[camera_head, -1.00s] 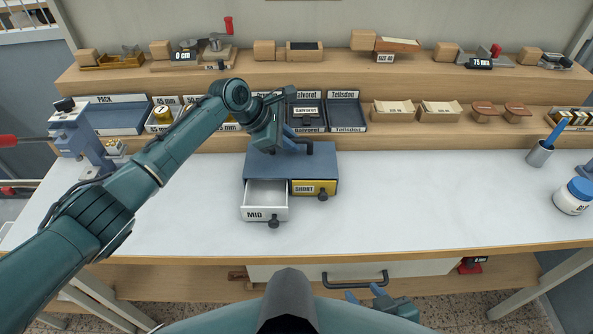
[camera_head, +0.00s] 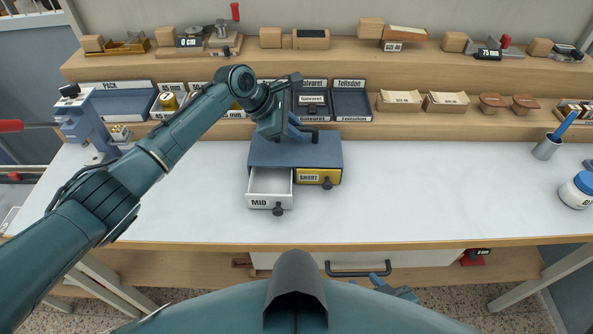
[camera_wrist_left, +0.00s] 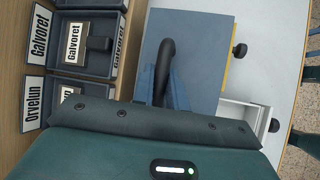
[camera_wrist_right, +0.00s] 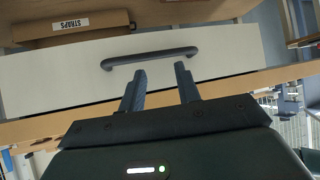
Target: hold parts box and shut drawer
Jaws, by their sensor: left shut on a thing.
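The blue-grey parts box (camera_head: 296,150) stands on the white bench top. Its white MID drawer (camera_head: 271,187) is pulled out at the left, and its yellow SHORT drawer (camera_head: 317,177) looks shut. My left gripper (camera_head: 298,132) is shut on the dark handle on top of the box; the handle (camera_wrist_left: 164,68) shows between its fingers in the left wrist view. My right gripper (camera_wrist_right: 160,85) is open and empty, apart from the box and below the bench's front edge. It faces a white panel (camera_wrist_right: 220,58) with a dark bar handle (camera_wrist_right: 150,57), which is not between its fingers.
Labelled trays (camera_head: 351,105) and card stacks line the shelf behind the box. A blue press-like tool (camera_head: 85,125) stands at the left. A pen cup (camera_head: 546,148) and a white jar (camera_head: 577,192) stand at the right. The bench between box and cup is clear.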

